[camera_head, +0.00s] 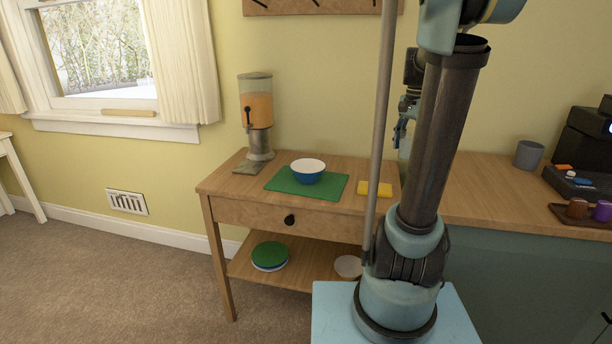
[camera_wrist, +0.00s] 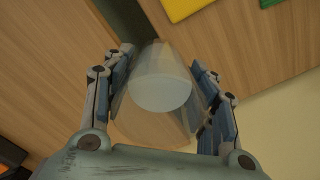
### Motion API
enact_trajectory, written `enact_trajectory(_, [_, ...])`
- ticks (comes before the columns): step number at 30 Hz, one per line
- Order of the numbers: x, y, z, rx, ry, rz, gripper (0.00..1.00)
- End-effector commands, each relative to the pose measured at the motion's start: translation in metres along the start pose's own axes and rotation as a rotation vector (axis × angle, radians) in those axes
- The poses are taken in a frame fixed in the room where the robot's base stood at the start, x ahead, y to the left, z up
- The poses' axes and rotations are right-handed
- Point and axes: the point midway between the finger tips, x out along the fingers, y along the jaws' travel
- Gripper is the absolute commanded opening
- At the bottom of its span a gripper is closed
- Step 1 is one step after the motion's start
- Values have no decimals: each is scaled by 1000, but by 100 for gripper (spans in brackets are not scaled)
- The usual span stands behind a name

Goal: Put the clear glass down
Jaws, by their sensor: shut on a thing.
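The clear glass (camera_wrist: 160,92) is between the two fingers of my gripper (camera_wrist: 160,65) in the wrist view, with a finger against each side. It is see-through, and wood shows around and through it. In the head view my gripper (camera_head: 403,118) is at the back, above the side table's right end, largely hidden behind my arm. The glass is hard to make out there. I cannot tell whether its base touches the wood.
The wooden side table (camera_head: 225,186) holds a drink dispenser (camera_head: 256,110), a green mat (camera_head: 280,184) with a blue bowl (camera_head: 307,176), and a yellow cloth or sponge (camera_head: 376,188). A counter (camera_head: 480,190) adjoins at right, with a grey cup (camera_head: 528,154). A dark gap (camera_wrist: 125,18) separates wooden surfaces.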

Motion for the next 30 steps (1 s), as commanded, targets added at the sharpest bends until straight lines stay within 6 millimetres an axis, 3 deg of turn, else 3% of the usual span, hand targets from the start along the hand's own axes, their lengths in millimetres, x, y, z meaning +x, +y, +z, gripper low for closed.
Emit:
enact_trajectory(9, [-3, -103, -10, -425, 0, 0, 18])
enact_trajectory(15, [1, -158, -6, -655, 0, 0, 18])
enact_trajectory(18, [3, -175, -4, -724, 0, 1, 18])
enact_trajectory(23, [12, -186, -3, -769, 0, 1, 18])
enact_trajectory(30, [49, -186, -3, -769, 0, 1, 18])
